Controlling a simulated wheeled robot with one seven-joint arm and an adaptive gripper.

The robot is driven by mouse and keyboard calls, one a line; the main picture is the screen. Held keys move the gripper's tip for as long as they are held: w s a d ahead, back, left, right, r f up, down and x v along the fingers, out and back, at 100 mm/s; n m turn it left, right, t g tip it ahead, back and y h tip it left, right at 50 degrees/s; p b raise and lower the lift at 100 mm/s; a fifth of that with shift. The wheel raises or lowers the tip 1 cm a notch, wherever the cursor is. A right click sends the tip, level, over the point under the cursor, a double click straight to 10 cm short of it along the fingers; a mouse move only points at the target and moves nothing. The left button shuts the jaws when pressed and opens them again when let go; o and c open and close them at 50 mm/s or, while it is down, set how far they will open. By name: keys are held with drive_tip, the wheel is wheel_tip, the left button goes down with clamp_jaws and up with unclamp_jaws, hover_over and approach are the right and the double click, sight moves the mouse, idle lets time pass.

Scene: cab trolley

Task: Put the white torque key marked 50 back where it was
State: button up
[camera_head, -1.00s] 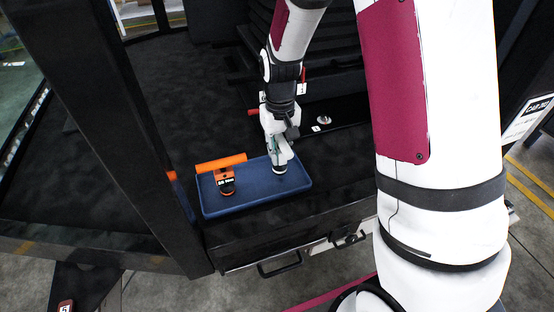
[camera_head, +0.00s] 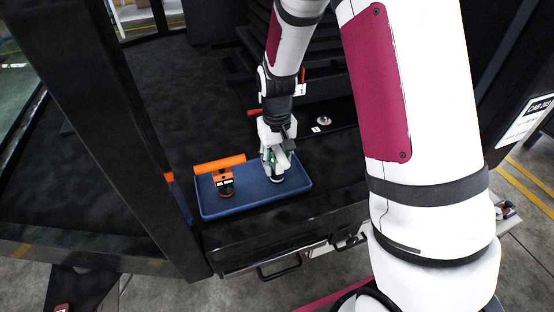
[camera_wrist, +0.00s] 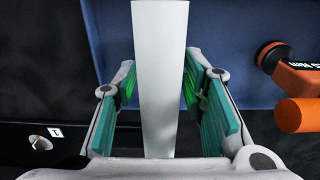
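The white torque key shows in the wrist view (camera_wrist: 160,75) as a long white bar between the green finger pads. In the head view its dark foot (camera_head: 277,179) shows below my gripper (camera_head: 275,155), over the right half of the blue tray (camera_head: 245,207). My gripper's fingers (camera_wrist: 160,88) lie along both sides of the bar and look shut on it. I cannot tell whether the foot touches the tray floor. The mark 50 is not visible.
An orange torque key (camera_head: 221,165) stands in the left half of the tray, also at the right of the wrist view (camera_wrist: 299,114). A dark post (camera_head: 125,120) rises left of the tray.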

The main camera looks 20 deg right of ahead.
wheel_tip(320, 180, up, 12)
drive_tip(key=p, duration=0.2)
drive_tip(key=shift+f+p, duration=0.2)
drive_tip(key=shift+p, duration=0.15)
drive_tip(key=shift+s+r, duration=0.15)
drive_tip(key=shift+r, duration=0.45)
drive_tip(key=s+r, duration=1.2)
drive_tip(key=s, duration=0.3)
drive_tip(key=s+t, duration=0.1)
drive_tip(key=s, duration=1.6)
drive_tip(key=shift+r, duration=0.35)
